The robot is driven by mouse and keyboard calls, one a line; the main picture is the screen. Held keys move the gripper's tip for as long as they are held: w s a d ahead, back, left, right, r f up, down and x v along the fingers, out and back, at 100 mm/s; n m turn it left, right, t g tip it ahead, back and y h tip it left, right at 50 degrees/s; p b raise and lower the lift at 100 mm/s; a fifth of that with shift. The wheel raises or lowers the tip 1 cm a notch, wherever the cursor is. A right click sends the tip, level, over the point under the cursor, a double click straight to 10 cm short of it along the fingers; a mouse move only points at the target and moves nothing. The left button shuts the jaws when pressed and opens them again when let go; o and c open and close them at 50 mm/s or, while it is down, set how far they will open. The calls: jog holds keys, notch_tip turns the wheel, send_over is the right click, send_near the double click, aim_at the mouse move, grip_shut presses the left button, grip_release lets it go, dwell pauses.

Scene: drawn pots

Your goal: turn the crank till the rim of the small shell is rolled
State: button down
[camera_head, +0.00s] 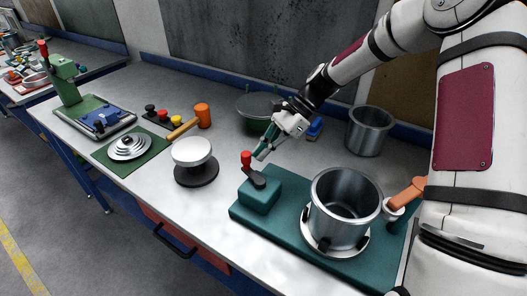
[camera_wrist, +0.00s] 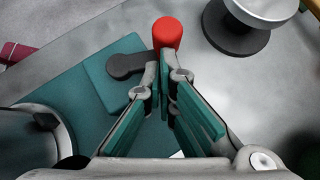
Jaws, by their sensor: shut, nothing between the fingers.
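The crank is a short black arm (camera_head: 257,179) with an upright red knob (camera_head: 246,160), on a teal block (camera_head: 260,195) on the teal base plate (camera_head: 290,228). A steel pot-like shell (camera_head: 345,205) stands upright in a round holder on this plate. My gripper (camera_head: 260,155) is shut and empty, its tips just right of and beside the red knob. In the wrist view the knob (camera_wrist: 167,33) shows just beyond the fingertips (camera_wrist: 160,65); I cannot tell whether they touch it. The black arm (camera_wrist: 132,64) lies left of the tips.
Another steel shell (camera_head: 369,130) stands behind the plate. An orange handle (camera_head: 405,193) is at the plate's right. A white disc on a black stand (camera_head: 192,152), a mallet (camera_head: 202,116) and a dark green pot (camera_head: 257,110) are near. Bare bench lies in front of the stand.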

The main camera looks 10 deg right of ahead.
jog(key=v, duration=1.2)
dwell(0.6)
jog(key=s+r+n+t+h, duration=0.2)
jog(key=s+r+n+h, duration=0.1)
jog(key=s, duration=0.6)
jog(key=s+r+n+t+h, duration=0.3)
jog(key=s+r+n, duration=0.2)
jog(key=s, duration=0.5)
jog(key=s+r+n+t+h, duration=0.2)
jog(key=s+r+n, duration=0.2)
jog(key=s+n, duration=0.3)
jog(key=shift+s+a+t+h, duration=0.3)
jog(key=shift+s+h, duration=0.1)
jog(key=shift+s, duration=0.85)
